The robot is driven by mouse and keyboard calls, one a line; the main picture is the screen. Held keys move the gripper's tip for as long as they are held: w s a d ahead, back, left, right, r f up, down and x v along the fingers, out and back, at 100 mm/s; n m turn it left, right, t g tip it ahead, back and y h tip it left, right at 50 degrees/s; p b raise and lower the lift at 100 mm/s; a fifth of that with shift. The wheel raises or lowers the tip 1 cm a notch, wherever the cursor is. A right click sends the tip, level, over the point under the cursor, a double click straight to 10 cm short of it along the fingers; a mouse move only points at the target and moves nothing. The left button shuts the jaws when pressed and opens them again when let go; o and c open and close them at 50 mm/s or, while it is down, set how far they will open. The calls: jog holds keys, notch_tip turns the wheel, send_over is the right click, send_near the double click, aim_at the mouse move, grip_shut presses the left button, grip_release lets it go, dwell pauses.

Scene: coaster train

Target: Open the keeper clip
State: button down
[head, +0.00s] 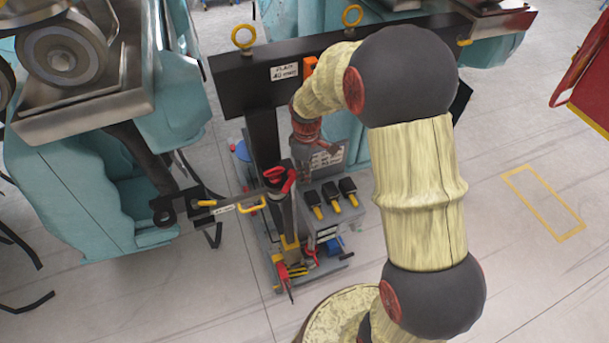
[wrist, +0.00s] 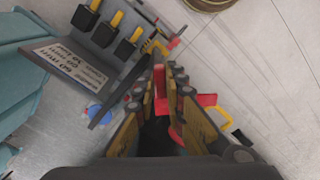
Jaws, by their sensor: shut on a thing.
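A red part that looks like the keeper clip (head: 274,174) sits at the top of a dark upright post, beside the drawbar with the yellow handle (head: 252,205). My gripper (wrist: 170,72) reaches forward in the wrist view, its two fingers close together. In the head view my wrist comes down over the post from the upper right.
A dark crossbeam (head: 235,84) with yellow eye rings spans behind the post. Several black-and-yellow tools (head: 331,194) and a lettered plate (head: 326,158) are close to the right. Teal train bodies (head: 85,195) stand left and behind. Open floor lies to the right.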

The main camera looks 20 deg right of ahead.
jog(key=shift+w+d+n, duration=0.15)
jog(key=shift+n, duration=0.35)
jog(key=c, duration=1.8)
grip_release()
jog(key=shift+c, duration=0.2)
jog(key=shift+r, duration=0.15)
notch_tip(320, 180, up, 12)
